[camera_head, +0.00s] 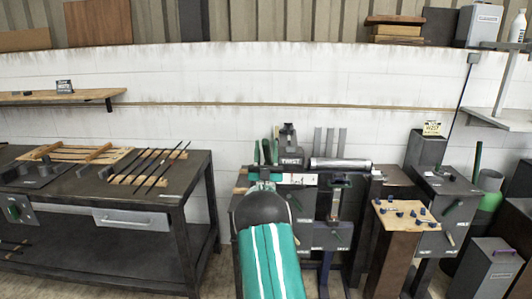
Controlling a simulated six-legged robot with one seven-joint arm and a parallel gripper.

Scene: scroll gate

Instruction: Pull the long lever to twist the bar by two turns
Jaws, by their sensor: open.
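My gripper (265,170) is at the end of my teal arm in front of the middle bench, left of the TWIST machine and far from the rod. I cannot make out a bar clamped for twisting.
A dark workbench (110,205) with several rods on wooden rests stands at the left. A brown pedestal (395,240) with small blue pieces stands right of centre. A wall shelf (60,97) hangs at the left.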

